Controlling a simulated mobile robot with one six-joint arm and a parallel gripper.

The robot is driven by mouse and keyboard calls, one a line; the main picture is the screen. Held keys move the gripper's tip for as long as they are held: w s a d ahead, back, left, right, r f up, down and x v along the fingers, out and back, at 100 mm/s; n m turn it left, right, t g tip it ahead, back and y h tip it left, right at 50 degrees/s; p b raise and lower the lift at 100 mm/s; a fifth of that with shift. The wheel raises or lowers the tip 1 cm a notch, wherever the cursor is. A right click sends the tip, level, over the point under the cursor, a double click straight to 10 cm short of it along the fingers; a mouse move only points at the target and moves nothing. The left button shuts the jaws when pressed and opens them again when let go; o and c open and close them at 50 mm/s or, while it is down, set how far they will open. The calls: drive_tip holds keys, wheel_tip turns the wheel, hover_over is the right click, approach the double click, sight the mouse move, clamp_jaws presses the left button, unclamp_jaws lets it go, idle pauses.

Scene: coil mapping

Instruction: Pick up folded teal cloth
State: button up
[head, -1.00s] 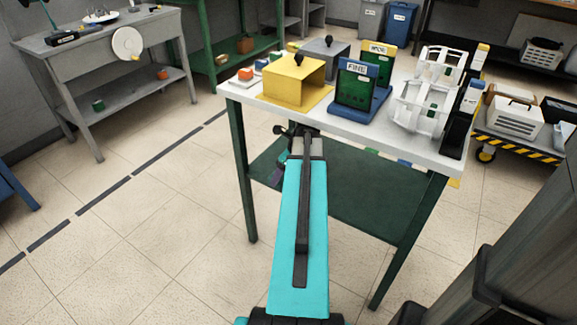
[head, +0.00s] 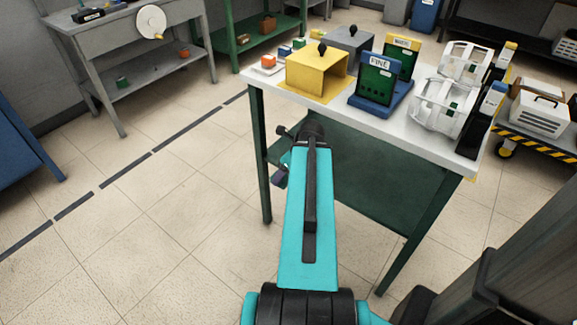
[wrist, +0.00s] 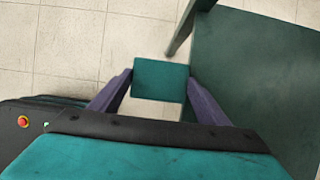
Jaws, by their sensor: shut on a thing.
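The folded teal cloth (wrist: 160,80) is a small flat rectangle in the wrist view. My gripper (wrist: 158,82) is shut on it, with a purple finger at its left and right edges. The cloth is held in the air, with floor and the green lower shelf behind it. In the head view my teal arm hides most of the gripper. A dark purple part of the gripper (head: 279,176) shows left of the arm, near the table's left front leg. The cloth cannot be made out in the head view.
The white-topped table (head: 400,132) stands ahead, with a green lower shelf (head: 370,180). On it are a yellow box (head: 312,75), a sign marked FINE (head: 377,80) and clear racks (head: 445,100). A yellow-black cart (head: 545,145) is at right. Open floor lies left.

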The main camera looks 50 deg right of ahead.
drive_tip(key=shift+a+r+p, duration=0.25)
drive_tip(key=shift+a+p, duration=0.25)
drive_tip(key=shift+p, duration=2.8)
drive_tip(key=a+p, duration=0.1)
drive_tip(key=p, duration=0.5)
drive_tip(key=shift+s+a+f, duration=0.1)
drive_tip(key=shift+a, duration=0.1)
drive_tip(key=shift+a+f, duration=0.25)
drive_tip(key=shift+a, duration=0.9)
drive_tip(key=o, duration=0.4)
drive_tip(key=shift+c, duration=1.4)
